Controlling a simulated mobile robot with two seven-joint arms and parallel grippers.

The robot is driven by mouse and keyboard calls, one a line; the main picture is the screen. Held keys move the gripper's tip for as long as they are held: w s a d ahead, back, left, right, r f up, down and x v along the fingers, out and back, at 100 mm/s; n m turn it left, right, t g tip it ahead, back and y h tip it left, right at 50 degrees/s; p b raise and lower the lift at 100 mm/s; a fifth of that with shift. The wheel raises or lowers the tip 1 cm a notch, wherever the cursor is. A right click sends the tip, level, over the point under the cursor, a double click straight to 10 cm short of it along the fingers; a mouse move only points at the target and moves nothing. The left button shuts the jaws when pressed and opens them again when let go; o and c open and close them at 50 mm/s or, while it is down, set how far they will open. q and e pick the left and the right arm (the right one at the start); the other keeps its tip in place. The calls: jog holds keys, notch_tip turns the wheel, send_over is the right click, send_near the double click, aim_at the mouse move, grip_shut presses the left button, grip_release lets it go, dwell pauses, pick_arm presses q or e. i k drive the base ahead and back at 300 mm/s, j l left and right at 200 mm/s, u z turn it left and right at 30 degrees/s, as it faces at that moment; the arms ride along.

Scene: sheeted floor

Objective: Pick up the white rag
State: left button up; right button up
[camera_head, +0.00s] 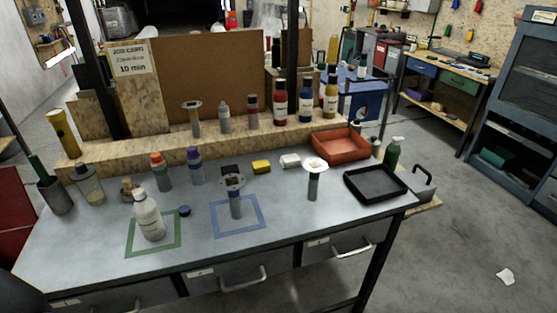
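A small white folded-looking item (289,160) lies on the grey workbench (300,225), right of a yellow block (261,166); it may be the white rag. Another small white piece (505,276) lies on the floor at the lower right. It is flat with an uneven outline, and I cannot tell whether it is cloth or paper. Neither of my grippers shows in the head view.
Bottles stand across the bench, including a white bottle (149,216) in a green outline. A black tray (375,183) and an orange bin (341,145) sit at its right. A blue cabinet (515,95) stands far right. The floor right of the bench is mostly clear.

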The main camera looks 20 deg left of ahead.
aim_at(291, 161)
jog(key=i+l+u, duration=0.15)
jog(key=l, duration=0.3)
jog(key=l+u, duration=0.15)
jog(key=l, duration=0.3)
jog(key=l+z, duration=0.15)
jog(key=l, duration=0.7)
